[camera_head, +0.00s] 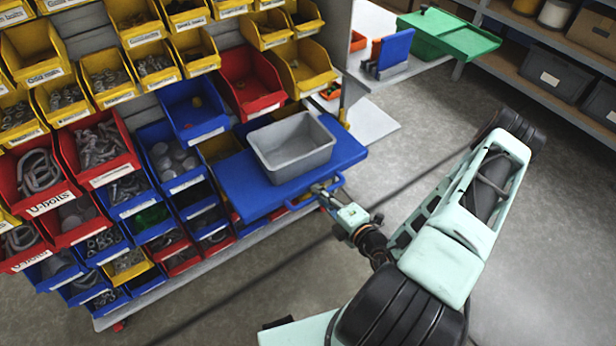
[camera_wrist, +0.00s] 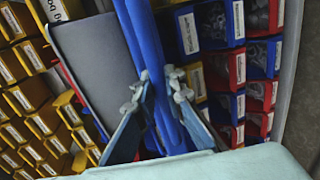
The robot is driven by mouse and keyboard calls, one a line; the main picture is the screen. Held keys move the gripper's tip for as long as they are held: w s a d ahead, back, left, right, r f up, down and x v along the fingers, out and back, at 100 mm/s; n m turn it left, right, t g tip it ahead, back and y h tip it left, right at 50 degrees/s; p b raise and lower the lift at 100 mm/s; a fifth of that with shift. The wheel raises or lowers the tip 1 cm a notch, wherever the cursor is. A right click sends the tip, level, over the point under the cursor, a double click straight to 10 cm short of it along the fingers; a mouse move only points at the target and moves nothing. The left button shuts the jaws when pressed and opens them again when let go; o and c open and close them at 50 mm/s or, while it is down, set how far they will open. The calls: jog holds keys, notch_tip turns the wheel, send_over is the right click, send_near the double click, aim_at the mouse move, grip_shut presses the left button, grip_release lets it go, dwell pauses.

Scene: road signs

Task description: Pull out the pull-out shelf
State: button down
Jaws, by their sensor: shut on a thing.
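The blue pull-out shelf (camera_head: 240,187) juts out from the front of the bin rack. A blue handle (camera_head: 304,204) runs along its front edge. A grey bin (camera_head: 287,167) rests on top of the shelf. My gripper (camera_head: 322,190) is at the handle, near its right part, and is shut on it. In the wrist view, the fingertips (camera_wrist: 158,84) close on either side of the blue handle bar (camera_wrist: 163,112). The shelf (camera_wrist: 139,40) and the grey bin (camera_wrist: 98,60) also show there. My fingers hide part of the handle.
The rack holds many small bins, such as yellow bins (camera_head: 103,75) and a red bin (camera_head: 250,82). A blue bin (camera_head: 193,110) sits just behind the shelf. A green tray (camera_head: 450,33) stands on the right. The grey floor (camera_head: 250,290) before the shelf is clear.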

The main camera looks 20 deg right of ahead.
jog(key=shift+f+v, duration=0.2)
jog(key=shift+v, duration=0.7)
jog(key=shift+f+v, duration=0.2)
jog(key=shift+v, duration=0.7)
jog(key=c, duration=2)
grip_release()
jog(key=shift+r, duration=0.15)
